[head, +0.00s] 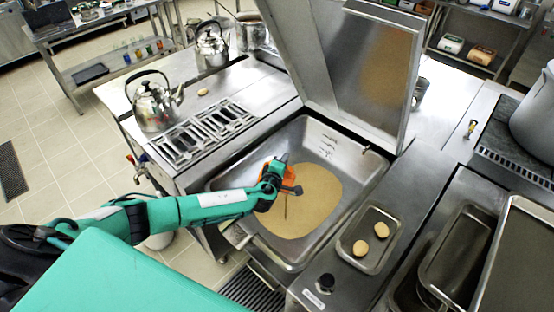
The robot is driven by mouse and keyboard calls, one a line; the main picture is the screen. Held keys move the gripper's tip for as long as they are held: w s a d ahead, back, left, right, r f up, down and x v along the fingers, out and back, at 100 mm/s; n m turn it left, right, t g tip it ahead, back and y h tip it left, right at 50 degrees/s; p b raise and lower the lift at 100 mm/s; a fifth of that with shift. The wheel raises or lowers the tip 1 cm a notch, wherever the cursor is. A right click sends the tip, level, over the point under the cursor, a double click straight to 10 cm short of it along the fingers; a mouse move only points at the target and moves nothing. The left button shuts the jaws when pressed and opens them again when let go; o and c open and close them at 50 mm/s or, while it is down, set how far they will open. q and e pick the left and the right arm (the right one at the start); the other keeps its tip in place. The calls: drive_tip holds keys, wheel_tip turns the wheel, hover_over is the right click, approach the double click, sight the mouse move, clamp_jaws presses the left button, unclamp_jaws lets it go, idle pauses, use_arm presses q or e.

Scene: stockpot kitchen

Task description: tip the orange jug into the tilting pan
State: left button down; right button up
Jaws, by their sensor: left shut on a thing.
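The tilting pan (340,162) is a wide steel basin in the middle with its lid (350,65) raised. A tan layer (318,195) covers part of its floor. My left arm reaches in from the left, and my left gripper (277,182) is shut on the orange jug (266,198) over the pan. The jug is mostly hidden behind the gripper, so its tilt is hard to tell. A thin dark line shows below the gripper; I cannot tell whether it is a stream. My right gripper is not in view.
A small steel tray (376,262) with two round tan pieces stands right of the pan. Kettles (153,105) and a slotted rack (205,130) stand on the left counter. Deep steel trays (462,235) and a large pot (538,115) are at the right.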

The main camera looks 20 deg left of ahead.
use_arm(q)
drive_tip(key=shift+w+d+r+m, duration=0.15)
drive_tip(key=shift+d+r+m, duration=0.15)
drive_tip(key=shift+d+m, duration=0.35)
drive_tip(key=shift+d+f+m+y, duration=0.1)
drive_tip(key=shift+d+m+y, duration=0.5)
drive_tip(key=shift+d, duration=1)
drive_tip(key=shift+d+m, duration=0.25)
drive_tip(key=shift+m, duration=0.1)
drive_tip(key=shift+f, duration=0.1)
idle(1.0)
